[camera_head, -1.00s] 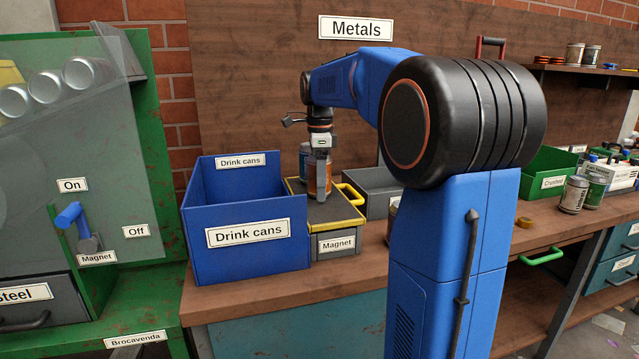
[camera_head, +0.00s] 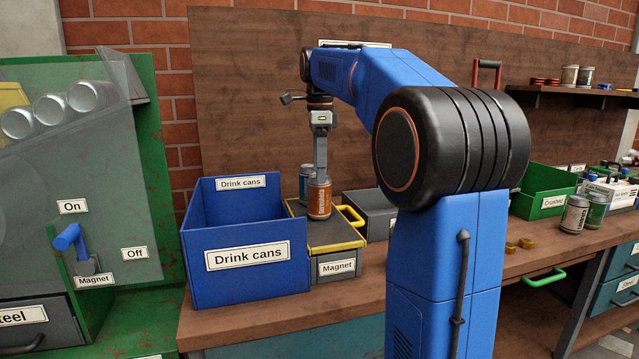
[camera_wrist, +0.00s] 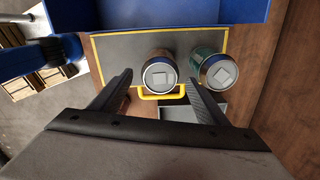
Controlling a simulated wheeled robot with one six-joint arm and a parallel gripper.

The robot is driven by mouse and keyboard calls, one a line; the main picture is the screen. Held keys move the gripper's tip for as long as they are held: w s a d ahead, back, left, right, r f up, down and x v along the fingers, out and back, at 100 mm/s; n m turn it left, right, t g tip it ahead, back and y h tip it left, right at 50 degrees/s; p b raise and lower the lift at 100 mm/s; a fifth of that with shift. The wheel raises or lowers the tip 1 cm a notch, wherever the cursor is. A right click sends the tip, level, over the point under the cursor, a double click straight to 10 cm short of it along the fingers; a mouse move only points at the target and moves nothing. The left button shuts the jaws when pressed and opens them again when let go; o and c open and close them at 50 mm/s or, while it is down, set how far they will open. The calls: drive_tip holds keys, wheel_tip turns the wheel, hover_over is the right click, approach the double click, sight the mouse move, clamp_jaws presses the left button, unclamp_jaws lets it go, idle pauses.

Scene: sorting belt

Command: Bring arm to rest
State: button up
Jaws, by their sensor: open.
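My gripper (camera_wrist: 160,88) is open and points down above the magnet box (camera_head: 337,266), a grey box with a yellow-edged top and a yellow handle. An orange-brown can (camera_head: 319,200) stands upright on that top, just below my gripper in the head view. In the wrist view this can (camera_wrist: 160,73) shows between and beyond the fingertips, with nothing gripped. A teal can (camera_head: 304,182) stands behind it, and in the wrist view it is to the right (camera_wrist: 213,70). My blue arm is raised and bent over the bench.
The blue drink cans bin (camera_head: 247,254) stands left of the magnet box. A grey container (camera_head: 368,211) is to its right, then a green crushed bin (camera_head: 543,189) with two cans (camera_head: 575,214) beside it. A brown board (camera_head: 240,90) rises behind. The air above the bench's middle is free.

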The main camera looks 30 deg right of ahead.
drive_tip(key=shift+r, duration=0.65)
